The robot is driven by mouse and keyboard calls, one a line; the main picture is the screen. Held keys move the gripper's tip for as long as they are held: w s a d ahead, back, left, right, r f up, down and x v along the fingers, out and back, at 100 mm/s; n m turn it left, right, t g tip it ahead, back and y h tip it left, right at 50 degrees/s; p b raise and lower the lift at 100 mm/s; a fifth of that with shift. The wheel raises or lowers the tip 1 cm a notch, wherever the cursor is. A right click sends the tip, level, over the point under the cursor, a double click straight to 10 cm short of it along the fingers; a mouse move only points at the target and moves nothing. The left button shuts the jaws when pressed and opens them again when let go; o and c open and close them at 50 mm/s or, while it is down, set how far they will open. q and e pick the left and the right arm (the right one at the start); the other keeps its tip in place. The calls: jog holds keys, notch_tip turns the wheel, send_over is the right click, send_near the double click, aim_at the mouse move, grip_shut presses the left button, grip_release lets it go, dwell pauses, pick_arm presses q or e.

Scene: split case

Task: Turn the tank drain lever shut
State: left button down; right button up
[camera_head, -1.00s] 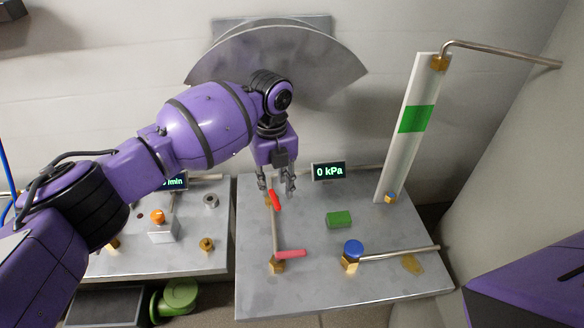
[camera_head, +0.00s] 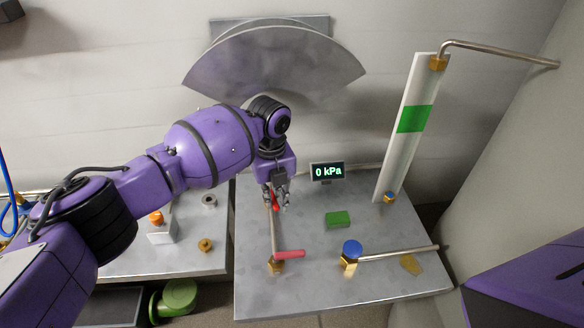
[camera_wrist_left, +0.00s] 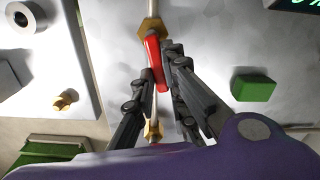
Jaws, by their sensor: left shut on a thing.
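A red lever (camera_head: 275,204) sits on a thin pipe near the back left of the main metal table. In the left wrist view the red lever (camera_wrist_left: 154,62) runs down from a brass fitting (camera_wrist_left: 152,28). My left gripper (camera_head: 277,196) has come down over this lever, with one finger on each side of it, and is shut on it. A second, pinkish-red lever (camera_head: 291,254) points right from a brass valve (camera_head: 276,266) at the front end of the same pipe. I cannot tell from the frames which lever is the tank drain. My right gripper is out of view.
A display (camera_head: 327,171) reads 0 kPa behind a green block (camera_head: 338,219). A blue knob (camera_head: 352,248) stands on a brass valve at the front. A tall white panel with a green band (camera_head: 414,119) rises at the right. An orange button (camera_head: 156,217) is on the left table.

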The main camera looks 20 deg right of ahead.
pick_arm(q)
jog(key=shift+d+n, duration=0.1)
jog(key=shift+n, duration=0.2)
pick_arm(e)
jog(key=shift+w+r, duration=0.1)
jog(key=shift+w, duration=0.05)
pick_arm(q)
jog(key=n, duration=0.1)
jog(key=d+n, duration=0.1)
jog(key=n, duration=0.2)
jog(key=shift+w+d, duration=0.15)
jog(key=shift+d, duration=0.15)
jog(key=shift+w+d+n+p, duration=0.1)
jog(key=shift+w+d+n, duration=0.1)
jog(key=shift+n, duration=0.55)
jog(key=shift+w+d+n+p, duration=0.1)
jog(key=shift+d+n, duration=0.1)
jog(key=shift+n, duration=0.6)
jog(key=shift+w+d+n+p, duration=0.1)
jog(key=shift+w+d+n, duration=0.1)
jog(key=shift+n, duration=0.55)
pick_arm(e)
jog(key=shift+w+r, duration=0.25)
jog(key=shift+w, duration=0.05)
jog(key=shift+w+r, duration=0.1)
